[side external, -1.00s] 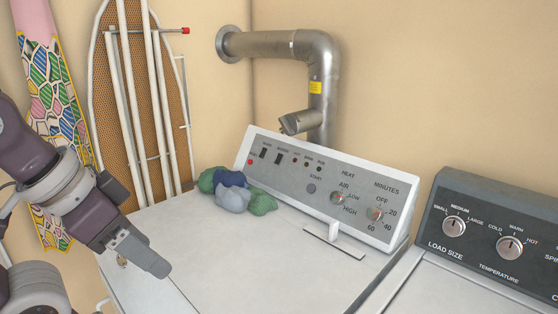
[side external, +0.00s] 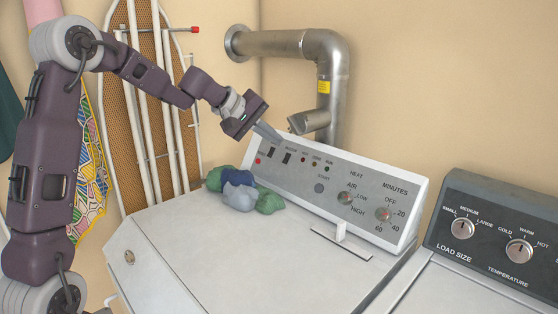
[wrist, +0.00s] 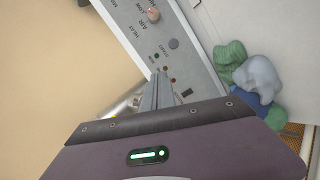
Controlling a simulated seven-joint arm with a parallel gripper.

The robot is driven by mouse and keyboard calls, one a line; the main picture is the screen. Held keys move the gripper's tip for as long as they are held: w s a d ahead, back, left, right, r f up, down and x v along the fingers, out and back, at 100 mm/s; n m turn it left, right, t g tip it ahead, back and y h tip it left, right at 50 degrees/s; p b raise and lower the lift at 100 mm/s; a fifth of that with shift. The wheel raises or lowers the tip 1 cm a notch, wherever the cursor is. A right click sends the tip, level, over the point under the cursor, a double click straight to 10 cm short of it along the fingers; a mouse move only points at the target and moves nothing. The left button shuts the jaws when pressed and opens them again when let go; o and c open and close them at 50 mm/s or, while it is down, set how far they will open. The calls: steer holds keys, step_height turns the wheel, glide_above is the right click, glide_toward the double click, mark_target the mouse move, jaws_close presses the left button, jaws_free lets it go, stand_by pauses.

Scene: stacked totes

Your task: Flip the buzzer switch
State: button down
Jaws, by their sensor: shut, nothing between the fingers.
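The buzzer switch (side external: 287,157) is a small black rocker on the left part of the dryer's slanted control panel (side external: 328,200), right of a similar black switch (side external: 273,153). A dark switch, apparently the buzzer one, also shows in the wrist view (wrist: 188,93), just right of my fingertips. My gripper (side external: 272,136) is shut and empty at the panel's upper left edge, above the two switches. In the wrist view the closed fingers (wrist: 160,88) point along the panel. Whether they touch it I cannot tell. The other switch is hidden there.
Crumpled green, blue and grey cloths (side external: 240,193) lie on the dryer top (side external: 220,250) left of the panel. A metal duct (side external: 333,75) bends down behind the panel. A washer panel (side external: 490,235) stands at right. An ironing board (side external: 150,100) leans at the back left.

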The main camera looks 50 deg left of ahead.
mark_target(284, 162)
steer(key=w+a+f+n+y, duration=0.1)
steer(key=a+f+n, duration=0.1)
steer(key=a, duration=0.4)
steer(key=w+a+f+n+y, duration=0.1)
steer(key=w+a+f+n, duration=0.1)
steer(key=a, duration=0.5)
step_height(284, 162, down, 2)
steer(key=shift+w+a+f+n+t, duration=0.2)
steer(key=shift+w+a+n+t, duration=0.15)
steer(key=shift+n, duration=0.25)
steer(key=shift+d, duration=0.15)
steer(key=x, duration=1.4)
steer(key=shift+w+f, duration=0.15)
